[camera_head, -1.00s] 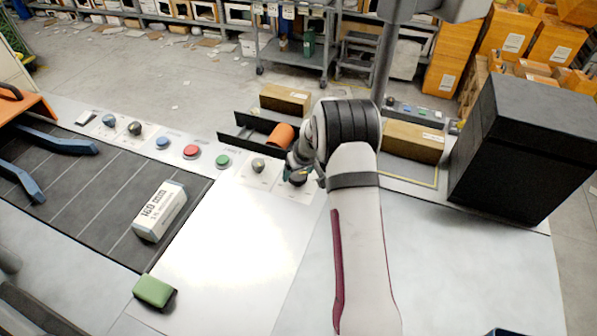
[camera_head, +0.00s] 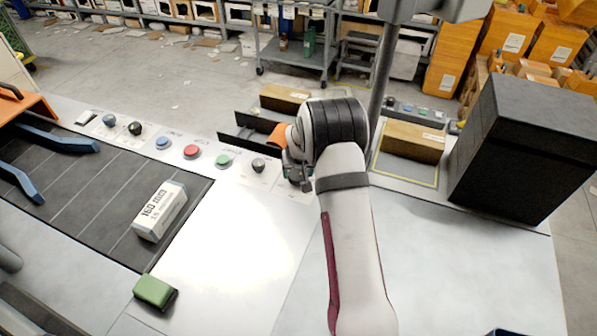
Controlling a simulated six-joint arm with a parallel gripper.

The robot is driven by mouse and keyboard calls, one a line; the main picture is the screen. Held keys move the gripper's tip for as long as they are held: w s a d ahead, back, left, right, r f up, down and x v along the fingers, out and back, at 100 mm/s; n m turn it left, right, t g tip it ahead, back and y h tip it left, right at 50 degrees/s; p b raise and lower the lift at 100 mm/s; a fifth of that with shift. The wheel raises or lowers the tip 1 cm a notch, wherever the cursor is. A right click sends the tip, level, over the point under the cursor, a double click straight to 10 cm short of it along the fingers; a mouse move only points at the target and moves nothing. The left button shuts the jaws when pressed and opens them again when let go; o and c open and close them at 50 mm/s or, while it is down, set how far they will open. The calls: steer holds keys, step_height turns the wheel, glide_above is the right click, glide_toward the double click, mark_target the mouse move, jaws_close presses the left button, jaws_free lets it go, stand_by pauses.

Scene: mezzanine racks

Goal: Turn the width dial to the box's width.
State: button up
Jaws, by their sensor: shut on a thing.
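The white box (camera_head: 160,211) lies on the dark belt at the left, and its printed label reads "160 mm" with a smaller line below. A row of controls runs along the panel. A round grey dial (camera_head: 258,165) sits right of the green button. My gripper (camera_head: 297,174) points down at the panel just right of that dial, shut on another dial there. That dial is mostly hidden by the gripper and wrist, so its pointer and setting do not show. The labels by the dials are too small to read.
Red (camera_head: 192,152), green (camera_head: 223,161) and blue (camera_head: 162,143) buttons stand left of the dials. A green block (camera_head: 154,291) lies at the belt's front corner. Cardboard boxes (camera_head: 412,142) and a tall black cabinet (camera_head: 522,150) stand right. The front white surface is clear.

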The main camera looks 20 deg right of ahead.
steer(key=m+g+h, duration=0.1)
steer(key=m, duration=0.3)
steer(key=shift+a, duration=0.15)
steer(key=shift+w+m+g+h, duration=0.1)
steer(key=shift+m+g+h, duration=0.55)
steer(key=shift+m, duration=1.35)
steer(key=shift+a, duration=0.1)
steer(key=o, duration=1.3)
steer(key=shift+o, duration=0.2)
steer(key=v, duration=1.5)
steer(key=shift+a+r, duration=0.2)
steer(key=shift+r, duration=0.05)
